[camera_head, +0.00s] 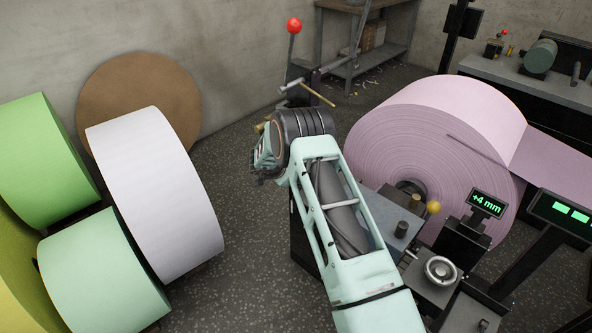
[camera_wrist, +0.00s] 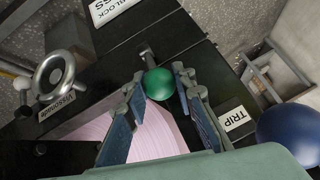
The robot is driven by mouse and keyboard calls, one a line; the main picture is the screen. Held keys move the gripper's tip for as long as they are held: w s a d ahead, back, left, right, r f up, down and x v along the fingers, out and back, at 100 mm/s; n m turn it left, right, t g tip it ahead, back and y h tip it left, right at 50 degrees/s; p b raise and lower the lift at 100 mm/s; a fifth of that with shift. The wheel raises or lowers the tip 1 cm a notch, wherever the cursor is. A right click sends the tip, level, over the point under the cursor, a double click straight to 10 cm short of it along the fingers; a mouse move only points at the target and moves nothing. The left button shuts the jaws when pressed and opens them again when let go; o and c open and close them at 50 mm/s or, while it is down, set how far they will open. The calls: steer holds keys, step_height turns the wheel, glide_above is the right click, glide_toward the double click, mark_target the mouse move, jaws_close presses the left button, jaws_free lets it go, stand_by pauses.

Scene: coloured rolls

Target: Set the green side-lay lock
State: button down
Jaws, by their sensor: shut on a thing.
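The green ball knob (camera_wrist: 158,86) of the lock sits between my gripper's fingertips (camera_wrist: 160,80) in the wrist view, on a short stem at the edge of a dark machine panel (camera_wrist: 160,40). The fingers are closed on its two sides. In the head view my gripper (camera_head: 266,158) is at the far end of my arm, left of the pink roll (camera_head: 440,115). The green knob is hidden there. The lock's engagement cannot be told.
A handwheel (camera_wrist: 53,75) lies left of the knob; a TRIP label (camera_wrist: 235,118) and large blue ball (camera_wrist: 288,133) lie right. In the head view a red-topped lever (camera_head: 294,26) stands behind my gripper. A display (camera_head: 488,204) reads +4 mm. White (camera_head: 155,195) and green rolls fill the left.

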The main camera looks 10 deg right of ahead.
steer(key=shift+w+d+r+g+y+p, duration=0.25)
steer(key=shift+y+p, duration=0.25)
steer(key=shift+p, duration=0.6)
steer(key=shift+d+f, duration=0.1)
steer(key=shift+f, duration=0.05)
steer(key=c, duration=1.6)
jaws_free()
steer(key=v, duration=1.2)
steer(key=shift+w, duration=0.15)
